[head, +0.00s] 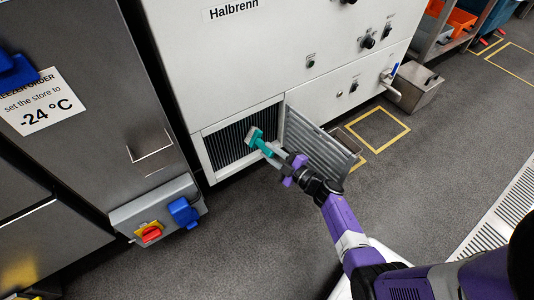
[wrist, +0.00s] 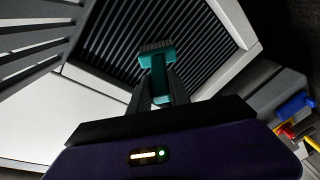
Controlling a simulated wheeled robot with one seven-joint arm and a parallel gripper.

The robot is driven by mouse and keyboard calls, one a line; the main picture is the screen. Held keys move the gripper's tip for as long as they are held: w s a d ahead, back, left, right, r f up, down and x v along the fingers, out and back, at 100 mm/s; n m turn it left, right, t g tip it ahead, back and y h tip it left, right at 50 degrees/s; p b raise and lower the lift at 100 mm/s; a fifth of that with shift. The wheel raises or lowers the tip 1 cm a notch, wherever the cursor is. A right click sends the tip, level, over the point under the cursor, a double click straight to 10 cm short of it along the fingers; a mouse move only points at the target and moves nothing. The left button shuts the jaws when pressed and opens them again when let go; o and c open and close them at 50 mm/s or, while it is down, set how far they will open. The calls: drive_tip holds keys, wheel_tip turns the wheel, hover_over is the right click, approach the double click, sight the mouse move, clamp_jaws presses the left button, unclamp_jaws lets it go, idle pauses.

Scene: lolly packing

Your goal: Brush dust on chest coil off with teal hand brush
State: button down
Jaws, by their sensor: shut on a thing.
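The coil (head: 232,142) is a dark ribbed panel in a low opening of the white machine. It also fills the upper middle of the wrist view (wrist: 119,36). My gripper (head: 284,162) is shut on the handle of the teal hand brush (head: 262,144). The brush head, with grey bristles, is in front of the right part of the coil in the head view. In the wrist view the brush (wrist: 158,62) reaches forward over the ribs. I cannot tell whether the bristles touch them. No dust can be made out clearly on the visible ribs.
A grey louvred door (head: 318,145) stands open just right of the coil. At left is a grey cabinet with a switch box (head: 158,208). A metal bin (head: 414,87) stands at the right. The grey floor in front is clear.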

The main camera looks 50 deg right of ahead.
drive_tip(key=shift+d, duration=0.3)
drive_tip(key=shift+s+d, duration=0.15)
drive_tip(key=shift+d, duration=0.4)
drive_tip(key=shift+s+d, duration=0.15)
drive_tip(key=shift+d, duration=0.35)
drive_tip(key=shift+s+d, duration=0.2)
drive_tip(key=shift+d, duration=0.4)
drive_tip(key=shift+s+d, duration=0.2)
drive_tip(key=shift+d, duration=0.35)
drive_tip(key=shift+a, duration=0.1)
drive_tip(key=shift+w+a, duration=0.2)
drive_tip(key=shift+a, duration=0.4)
drive_tip(key=shift+w+a, duration=0.2)
drive_tip(key=shift+a, duration=0.35)
